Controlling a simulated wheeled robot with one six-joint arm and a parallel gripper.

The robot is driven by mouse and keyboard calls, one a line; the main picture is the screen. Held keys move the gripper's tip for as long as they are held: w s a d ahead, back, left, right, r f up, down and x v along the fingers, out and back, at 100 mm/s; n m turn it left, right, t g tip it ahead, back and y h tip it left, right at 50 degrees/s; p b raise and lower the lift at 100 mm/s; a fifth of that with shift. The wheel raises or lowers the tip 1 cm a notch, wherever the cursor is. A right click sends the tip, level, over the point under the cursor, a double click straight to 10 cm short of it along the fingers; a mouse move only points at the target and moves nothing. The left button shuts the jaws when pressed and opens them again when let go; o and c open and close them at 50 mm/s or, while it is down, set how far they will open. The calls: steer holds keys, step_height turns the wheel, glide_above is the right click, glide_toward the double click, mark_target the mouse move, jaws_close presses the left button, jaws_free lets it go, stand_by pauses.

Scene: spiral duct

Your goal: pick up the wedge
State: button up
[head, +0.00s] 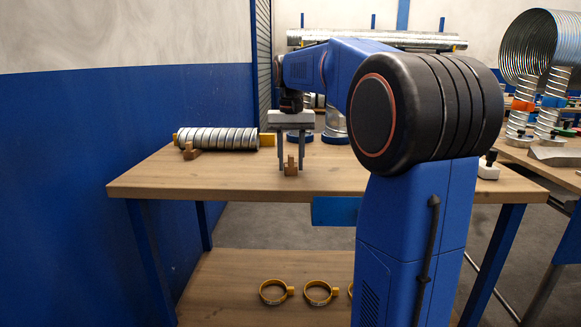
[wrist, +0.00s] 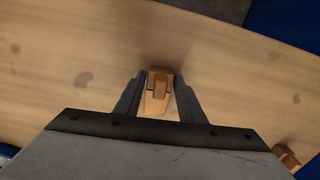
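A small brown wooden wedge (head: 291,168) stands on the wooden table near its front edge. It also shows in the wrist view (wrist: 158,84), with a raised block on top of a wider base. My gripper (head: 290,172) is open and points down over the wedge, with one finger on each side. In the wrist view my gripper (wrist: 159,82) has its fingertips close beside the wedge, with narrow gaps that are hard to judge. A second brown wedge (head: 190,152) sits against the spiral duct at left; a brown block also shows at lower right in the wrist view (wrist: 288,157).
A silver spiral duct (head: 222,138) lies on the table (head: 150,180) at left, with a yellow piece (head: 267,140) at its right end. Yellow clamp rings (head: 318,292) lie on the lower shelf. A blue wall (head: 70,180) stands left.

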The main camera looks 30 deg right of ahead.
steer(key=shift+c, duration=0.2)
jaws_close()
steer(key=shift+r, duration=0.15)
